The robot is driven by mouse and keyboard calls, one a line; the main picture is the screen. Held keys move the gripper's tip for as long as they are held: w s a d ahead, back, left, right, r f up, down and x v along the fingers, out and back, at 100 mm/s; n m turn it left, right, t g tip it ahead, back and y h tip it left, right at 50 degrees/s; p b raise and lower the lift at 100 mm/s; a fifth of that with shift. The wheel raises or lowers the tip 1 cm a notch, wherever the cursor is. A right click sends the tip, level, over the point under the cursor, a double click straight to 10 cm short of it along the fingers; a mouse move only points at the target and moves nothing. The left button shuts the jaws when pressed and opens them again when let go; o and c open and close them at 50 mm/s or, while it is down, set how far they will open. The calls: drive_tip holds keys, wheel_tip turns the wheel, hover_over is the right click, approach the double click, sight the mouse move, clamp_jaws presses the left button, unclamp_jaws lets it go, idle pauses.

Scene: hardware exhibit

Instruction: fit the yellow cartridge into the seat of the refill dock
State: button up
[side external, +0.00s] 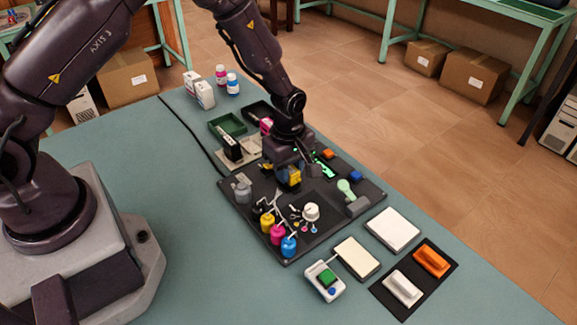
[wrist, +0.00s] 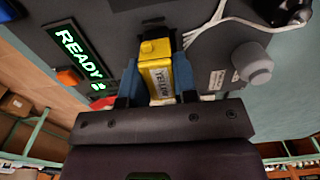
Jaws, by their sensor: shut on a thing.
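The yellow cartridge (wrist: 158,72), with a pale label reading YELLOW, is between the two blue fingers of my gripper (wrist: 158,88) in the wrist view. My gripper is shut on it. In the side external view the cartridge (side external: 291,178) shows as a small yellow patch under my gripper (side external: 288,172), above the dark board of the refill dock (side external: 327,223). The cartridge's far end is close to a dark part of the dock in the wrist view. The seat is hidden, and I cannot tell whether the cartridge touches it.
A lit green READY sign (wrist: 77,52) and a grey knob (wrist: 252,63) flank my gripper. Ink bottles (side external: 278,233) and a pale green lever (side external: 347,190) stand on the board. A black cartridge (side external: 231,147) stands behind left. Bare table lies left of the board.

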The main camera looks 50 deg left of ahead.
drive_tip(key=shift+f, duration=0.1)
drive_tip(key=o, duration=1.3)
drive_tip(key=shift+r, duration=3.75)
drive_tip(key=shift+m, duration=0.6)
drive_tip(key=s+a+r+m+t, duration=0.1)
drive_tip(key=s+r+m+t, duration=0.1)
drive_tip(key=s+r+m, duration=0.3)
drive_tip(key=s+a+r+m+t, duration=0.1)
drive_tip(key=s+r+m, duration=0.5)
drive_tip(key=s+r, duration=0.3)
drive_tip(key=s+a+r+m+t, duration=0.1)
drive_tip(key=s+r+m, duration=0.4)
drive_tip(key=r, duration=0.5)
drive_tip(key=shift+s+r+m+t, duration=0.2)
drive_tip(key=shift+s+m+t, duration=0.2)
drive_tip(key=shift+s+t, duration=0.6)
